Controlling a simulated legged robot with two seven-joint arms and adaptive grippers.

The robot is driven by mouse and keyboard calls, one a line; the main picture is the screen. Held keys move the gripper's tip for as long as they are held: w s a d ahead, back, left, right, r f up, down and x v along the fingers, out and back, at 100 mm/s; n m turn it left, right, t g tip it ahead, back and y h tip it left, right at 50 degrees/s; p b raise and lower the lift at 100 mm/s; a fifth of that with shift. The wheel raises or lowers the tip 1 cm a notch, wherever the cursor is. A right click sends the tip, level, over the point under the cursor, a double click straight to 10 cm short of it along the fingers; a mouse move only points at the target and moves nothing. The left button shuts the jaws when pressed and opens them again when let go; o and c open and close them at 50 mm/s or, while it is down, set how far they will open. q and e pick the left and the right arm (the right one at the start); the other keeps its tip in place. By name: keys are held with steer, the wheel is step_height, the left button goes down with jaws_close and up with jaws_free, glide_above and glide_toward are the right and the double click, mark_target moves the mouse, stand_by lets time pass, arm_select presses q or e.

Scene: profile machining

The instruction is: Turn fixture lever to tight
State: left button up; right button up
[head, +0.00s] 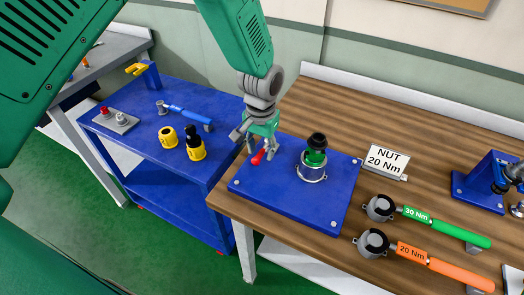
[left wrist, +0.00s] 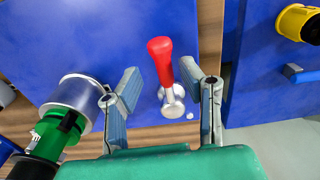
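The fixture lever has a red handle (head: 258,157) and sits on the left part of a blue fixture plate (head: 250,188) on the wooden bench. In the left wrist view the red lever (left wrist: 161,62) rises from a silver pivot between my two fingers. My left gripper (head: 262,147) is open around the lever, with a gap on each side (left wrist: 163,92). A metal ring clamp (head: 312,172) beside it holds a green part (head: 316,157) with a black top. It also shows in the left wrist view (left wrist: 82,95). My right gripper is not in view.
A sign reading NUT 20 Nm (head: 387,159) stands behind the plate. A green 30 Nm wrench (head: 445,227) and an orange 20 Nm wrench (head: 445,268) lie to the right. A blue cart (head: 150,95) with yellow tools (head: 195,150) stands left, separated by a gap.

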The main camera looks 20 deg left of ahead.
mark_target(260, 153)
arm_select(q)
step_height(260, 153, up, 10)
steer(key=shift+w+a+r, duration=0.15)
steer(key=shift+r, duration=0.1)
stand_by(0.3)
steer(key=shift+f, duration=0.1)
